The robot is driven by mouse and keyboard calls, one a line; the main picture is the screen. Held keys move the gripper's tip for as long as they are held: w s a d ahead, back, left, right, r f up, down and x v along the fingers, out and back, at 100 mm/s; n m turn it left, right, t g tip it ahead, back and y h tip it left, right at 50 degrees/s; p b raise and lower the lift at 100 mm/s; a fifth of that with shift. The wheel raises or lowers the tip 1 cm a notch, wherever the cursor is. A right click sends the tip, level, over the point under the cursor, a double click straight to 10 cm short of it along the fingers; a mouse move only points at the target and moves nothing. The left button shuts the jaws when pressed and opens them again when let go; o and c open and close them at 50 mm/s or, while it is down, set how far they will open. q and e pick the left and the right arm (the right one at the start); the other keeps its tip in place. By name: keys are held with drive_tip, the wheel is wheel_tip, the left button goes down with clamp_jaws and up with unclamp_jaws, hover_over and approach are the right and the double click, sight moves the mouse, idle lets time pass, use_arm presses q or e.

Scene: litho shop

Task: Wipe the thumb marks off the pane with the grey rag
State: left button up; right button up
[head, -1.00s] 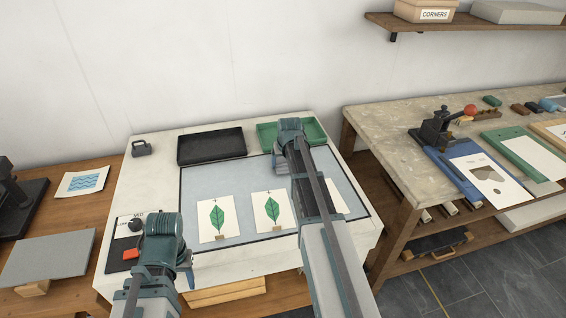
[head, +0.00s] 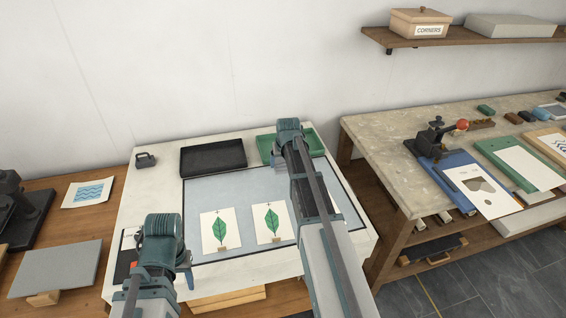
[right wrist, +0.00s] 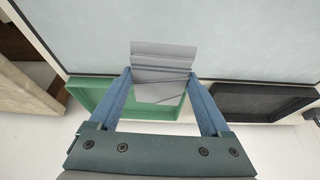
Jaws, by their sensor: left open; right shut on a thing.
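The pane (head: 230,185) is a pale blue-grey sheet with a dark border, set in the white table. I cannot make out thumb marks on it. The grey rag (right wrist: 160,60) is folded and held between the fingertips of my right gripper (right wrist: 160,78), near the pane's back edge and by the green tray (right wrist: 90,97). In the head view my right arm hides most of that gripper; I cannot tell whether the rag touches the glass. My left gripper (head: 188,280) is open and low at the table's front left, mostly hidden by its own wrist.
Leaf prints (head: 220,231) lie along the pane's front; my right arm covers part of the row. A black tray (head: 213,157) stands behind the pane, left of the green tray. A stone-topped bench (head: 385,150) stands to the right. The pane's back left is clear.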

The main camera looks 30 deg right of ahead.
wheel_tip(320, 180, up, 3)
drive_tip(key=p, duration=0.3)
idle(0.4)
